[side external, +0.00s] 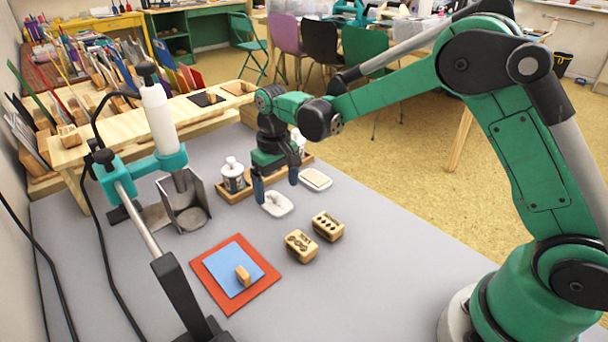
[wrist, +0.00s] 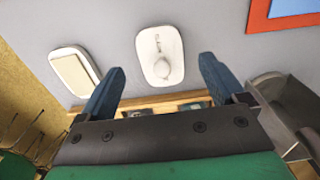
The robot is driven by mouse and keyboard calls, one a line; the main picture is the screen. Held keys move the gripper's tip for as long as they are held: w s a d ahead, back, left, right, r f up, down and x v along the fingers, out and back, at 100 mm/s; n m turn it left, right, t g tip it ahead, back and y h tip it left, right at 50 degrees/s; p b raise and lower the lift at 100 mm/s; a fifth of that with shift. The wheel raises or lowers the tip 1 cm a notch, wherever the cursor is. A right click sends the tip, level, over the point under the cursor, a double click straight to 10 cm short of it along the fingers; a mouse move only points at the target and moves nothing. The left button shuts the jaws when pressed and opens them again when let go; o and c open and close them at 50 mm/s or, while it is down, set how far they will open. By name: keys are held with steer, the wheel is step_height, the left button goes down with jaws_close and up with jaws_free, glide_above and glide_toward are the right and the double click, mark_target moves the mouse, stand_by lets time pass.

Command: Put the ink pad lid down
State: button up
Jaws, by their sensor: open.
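The ink pad lid (side external: 277,204) is a white rounded piece. In the wrist view the lid (wrist: 160,48) shows a pale raised knob. It lies low at table level; I cannot tell whether an ink pad is under it. An open ink pad (side external: 315,179) with a beige surface and white rim lies behind it to the right; in the wrist view the pad (wrist: 74,70) is left of the lid. My gripper (side external: 276,182) is open and empty, pointing down just over the lid. In the wrist view its fingers (wrist: 160,72) are spread on either side, apart from the lid.
A wooden tray (side external: 235,197) with bottles (side external: 233,175) stands close behind my gripper. Two wooden stamp blocks (side external: 300,245) (side external: 328,226) lie in front. A blue card on a red sheet (side external: 212,288) holds a small wooden block. A metal holder (side external: 186,208) stands left. The front right table is clear.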

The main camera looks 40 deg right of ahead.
mark_target(279, 206)
step_height(279, 206, up, 9)
steer(key=s+d+t, duration=0.1)
steer(key=s+t, duration=0.2)
steer(key=s, duration=0.4)
steer(key=s+d+r+t, duration=0.1)
steer(key=s+d+t, duration=0.1)
steer(key=s+t, duration=0.2)
steer(key=s, duration=0.3)
steer(key=shift+s+d, duration=0.25)
steer(key=shift+s, duration=0.1)
